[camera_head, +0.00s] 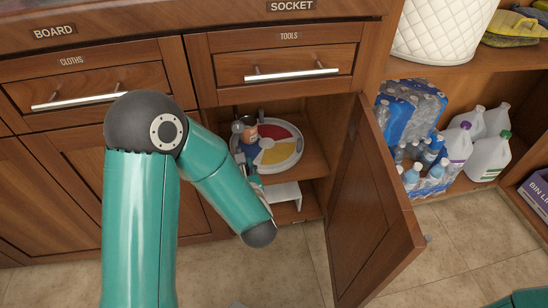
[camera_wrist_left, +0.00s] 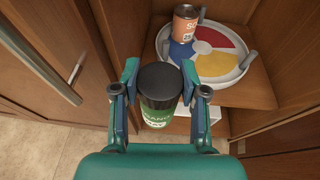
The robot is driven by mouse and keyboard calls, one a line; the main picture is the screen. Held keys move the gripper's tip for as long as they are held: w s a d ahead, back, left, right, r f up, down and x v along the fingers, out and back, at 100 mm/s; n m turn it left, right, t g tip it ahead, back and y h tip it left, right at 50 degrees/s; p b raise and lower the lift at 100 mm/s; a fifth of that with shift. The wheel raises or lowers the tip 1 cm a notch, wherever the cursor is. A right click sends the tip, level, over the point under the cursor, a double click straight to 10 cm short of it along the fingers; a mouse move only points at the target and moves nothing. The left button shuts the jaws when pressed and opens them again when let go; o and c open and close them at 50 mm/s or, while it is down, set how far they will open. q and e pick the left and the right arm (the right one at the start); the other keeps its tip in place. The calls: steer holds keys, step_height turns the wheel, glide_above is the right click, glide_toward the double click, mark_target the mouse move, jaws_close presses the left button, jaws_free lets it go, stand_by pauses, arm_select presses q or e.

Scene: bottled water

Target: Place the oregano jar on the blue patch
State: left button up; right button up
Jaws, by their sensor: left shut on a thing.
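The oregano jar (camera_wrist_left: 160,95) has a black lid and a green label. In the left wrist view my left gripper (camera_wrist_left: 160,82) is shut on it, a finger on each side, with the lid up. The jar is in front of the cabinet, on the near side of a round tray (camera_wrist_left: 163,57) with red, yellow, white and blue patches. The blue patch (camera_wrist_left: 181,51) is partly covered by a brown can (camera_wrist_left: 185,25). In the head view my left arm hides most of the gripper and jar. My right gripper is not in view.
The tray (camera_head: 297,161) sits on the shelf inside the open cabinet. A white stand (camera_head: 284,195) is below it. The open wooden door (camera_head: 370,210) bounds the right side. Bottled water packs (camera_head: 412,110) and jugs (camera_head: 490,155) are farther right.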

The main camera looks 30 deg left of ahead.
arm_select(q)
steer(key=w+a+b, duration=0.2)
steer(key=w, duration=1.8)
steer(key=f+b, duration=0.3)
steer(key=f, duration=0.4)
steer(key=shift+s, duration=0.2)
steer(key=shift+w+a+f+b, duration=0.1)
steer(key=shift+w+f+b, duration=0.1)
steer(key=shift+b, duration=0.2)
steer(key=shift+r, duration=0.15)
steer(key=o, duration=1.2)
steer(key=shift+c, duration=0.2)
